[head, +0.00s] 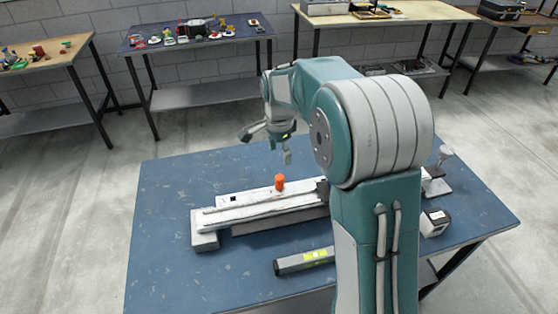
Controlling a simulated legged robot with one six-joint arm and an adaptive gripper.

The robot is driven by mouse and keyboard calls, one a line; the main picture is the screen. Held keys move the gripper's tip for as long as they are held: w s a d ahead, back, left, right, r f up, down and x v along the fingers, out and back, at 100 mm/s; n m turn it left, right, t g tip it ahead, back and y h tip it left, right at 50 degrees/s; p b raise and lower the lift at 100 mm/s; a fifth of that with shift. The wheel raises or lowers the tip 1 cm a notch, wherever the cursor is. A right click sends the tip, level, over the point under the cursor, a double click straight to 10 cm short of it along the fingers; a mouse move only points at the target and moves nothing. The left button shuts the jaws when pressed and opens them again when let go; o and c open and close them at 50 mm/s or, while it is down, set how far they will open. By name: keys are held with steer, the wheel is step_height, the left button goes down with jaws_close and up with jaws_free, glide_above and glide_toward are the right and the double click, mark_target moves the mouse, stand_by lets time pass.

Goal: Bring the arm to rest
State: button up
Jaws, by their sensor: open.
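My gripper (268,144) hangs from my bent arm above the far part of the blue table (165,215). It is open and nothing shows between its fingers. It is apart from the things on the table. An orange cylindrical piece (280,182) stands upright on a long grey-white metal fixture (250,212), a little nearer to me than the gripper. My arm hides the right part of the fixture.
A dark bar with yellow-green marks (300,262) lies in front of the fixture. A small black-and-white box (434,222) and a grey stand-like object (438,175) are at the right. Several side tables line the back wall. The table's left part is clear.

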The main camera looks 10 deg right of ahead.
stand_by(0.5)
steer(key=s+r+n+t, duration=0.2)
steer(key=s+r+n, duration=0.35)
steer(key=s, duration=0.45)
steer(key=s+r+n+t, duration=0.2)
steer(key=s+r+n, duration=0.35)
steer(key=s, duration=0.55)
steer(key=s+n+t, duration=0.1)
steer(key=s+n, duration=0.2)
steer(key=s, duration=0.4)
steer(key=shift+s+f+t, duration=0.2)
steer(key=shift+f+t, duration=0.1)
steer(key=shift+t, duration=0.1)
steer(key=shift+d, duration=0.15)
